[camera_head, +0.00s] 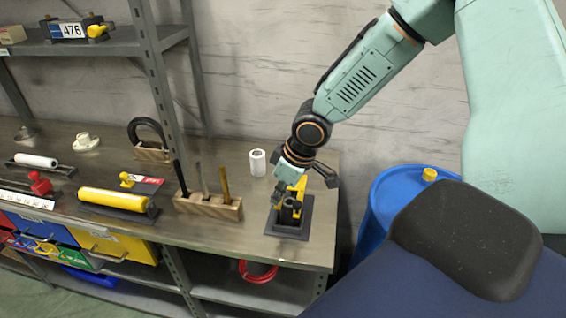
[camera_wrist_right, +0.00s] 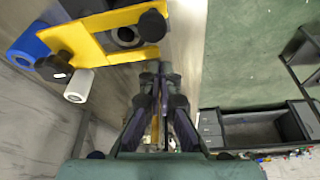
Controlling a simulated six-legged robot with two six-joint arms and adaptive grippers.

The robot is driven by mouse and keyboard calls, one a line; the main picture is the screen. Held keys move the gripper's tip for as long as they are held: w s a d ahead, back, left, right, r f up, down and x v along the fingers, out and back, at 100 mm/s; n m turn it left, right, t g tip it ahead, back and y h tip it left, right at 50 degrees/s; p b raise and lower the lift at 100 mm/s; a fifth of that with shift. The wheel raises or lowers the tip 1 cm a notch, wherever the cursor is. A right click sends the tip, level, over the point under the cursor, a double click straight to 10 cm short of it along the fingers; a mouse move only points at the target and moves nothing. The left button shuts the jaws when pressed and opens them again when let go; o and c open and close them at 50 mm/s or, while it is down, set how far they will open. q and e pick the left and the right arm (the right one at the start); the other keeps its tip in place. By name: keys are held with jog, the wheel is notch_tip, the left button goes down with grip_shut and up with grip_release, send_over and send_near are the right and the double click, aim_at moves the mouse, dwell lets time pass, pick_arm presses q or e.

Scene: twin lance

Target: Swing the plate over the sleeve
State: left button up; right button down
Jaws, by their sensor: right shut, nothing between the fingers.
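The yellow plate (camera_head: 301,184) is on a dark fixture (camera_head: 288,231) at the right end of the bench, partly hidden by my right gripper (camera_head: 284,198). In the right wrist view the plate (camera_wrist_right: 97,38) crosses the upper left, with a black knob (camera_wrist_right: 152,26) at its end. A grey ring (camera_wrist_right: 126,37), possibly the sleeve, shows by the plate; whether the plate covers it is unclear. My right gripper (camera_wrist_right: 158,78) is shut and empty, with the plate above and left of its fingertips in that view. My left gripper is out of view.
A white cylinder (camera_head: 257,162) stands behind the fixture. A wooden block (camera_head: 209,207) with upright handles is to its left. A blue barrel (camera_head: 379,200) stands beyond the bench's right end.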

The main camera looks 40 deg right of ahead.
jog(key=shift+w+p+v, duration=0.45)
jog(key=shift+p+v, duration=0.5)
jog(key=shift+v, duration=4.05)
jog(key=w+a+r+m+t+y, duration=0.2)
jog(key=w+a+r+t+y, duration=0.15)
jog(key=a, duration=0.45)
jog(key=s+a+f+m+h+b, duration=0.1)
jog(key=s+a+f+m+b, duration=0.3)
jog(key=f, duration=0.8)
jog(key=s+a+f+m+h+b, duration=0.1)
jog(key=f+m+h+b, duration=0.1)
jog(key=f+b, duration=0.75)
pick_arm(q)
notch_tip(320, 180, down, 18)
jog(key=b, duration=0.6)
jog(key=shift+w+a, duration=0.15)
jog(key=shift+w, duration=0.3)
pick_arm(e)
jog(key=s+f+n+g+h, duration=0.1)
jog(key=s+f+g, duration=0.6)
jog(key=s+f, duration=1.6)
jog(key=shift+d+f+n+h, duration=0.4)
jog(key=shift+f+h, duration=0.25)
jog(key=shift+f, duration=0.3)
